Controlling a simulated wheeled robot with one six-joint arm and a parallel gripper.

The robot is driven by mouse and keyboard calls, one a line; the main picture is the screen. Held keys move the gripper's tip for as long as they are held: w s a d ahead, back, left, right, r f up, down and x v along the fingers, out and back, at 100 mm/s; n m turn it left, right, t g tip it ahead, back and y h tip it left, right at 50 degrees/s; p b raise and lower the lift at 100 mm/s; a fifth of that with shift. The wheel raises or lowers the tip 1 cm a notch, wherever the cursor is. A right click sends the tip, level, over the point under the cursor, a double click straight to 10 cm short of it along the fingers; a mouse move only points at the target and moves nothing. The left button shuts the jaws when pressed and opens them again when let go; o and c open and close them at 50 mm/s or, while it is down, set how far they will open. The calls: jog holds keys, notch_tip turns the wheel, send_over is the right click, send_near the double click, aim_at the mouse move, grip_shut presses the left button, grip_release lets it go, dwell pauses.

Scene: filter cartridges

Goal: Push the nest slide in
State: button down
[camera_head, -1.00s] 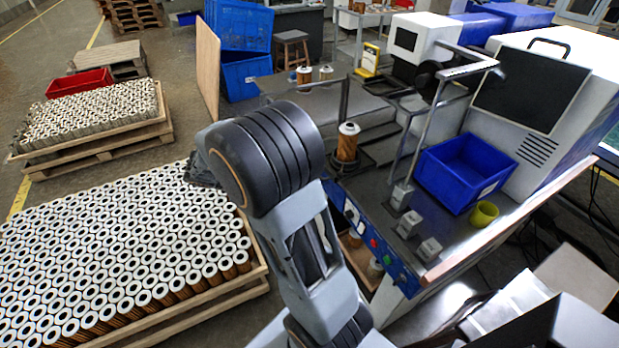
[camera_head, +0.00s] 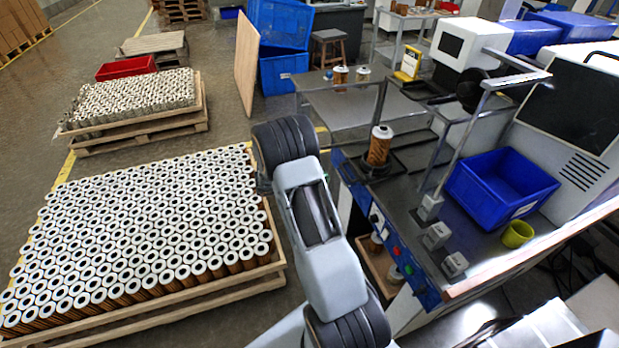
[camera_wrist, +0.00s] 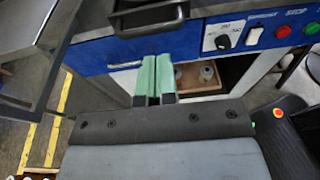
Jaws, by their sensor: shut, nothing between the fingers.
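The nest slide (camera_head: 374,170) is a dark tray on the bench, with a copper-coloured, white-capped filter cartridge (camera_head: 379,146) standing upright in it. In the wrist view, a black tray that looks like the nest slide (camera_wrist: 148,16) juts over the blue front panel at the top. My gripper (camera_wrist: 156,62) has green-padded fingers side by side, shut with nothing between them. Its tips overlap the blue panel just below the tray in the picture. I cannot tell whether they touch anything. In the head view my arm hides the fingers.
The blue panel (camera_wrist: 215,38) carries a knob and buttons. A blue bin (camera_head: 503,183), a yellow cup (camera_head: 517,234) and small grey blocks stand on the bench. A wooden box (camera_wrist: 203,78) holding cartridges sits below. A pallet of cartridges (camera_head: 140,335) stands left, with floor beyond it.

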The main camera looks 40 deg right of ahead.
jog(key=x, duration=0.6)
jog(key=shift+p, duration=0.4)
jog(key=shift+d+f, duration=0.1)
jog(key=shift+d, duration=0.05)
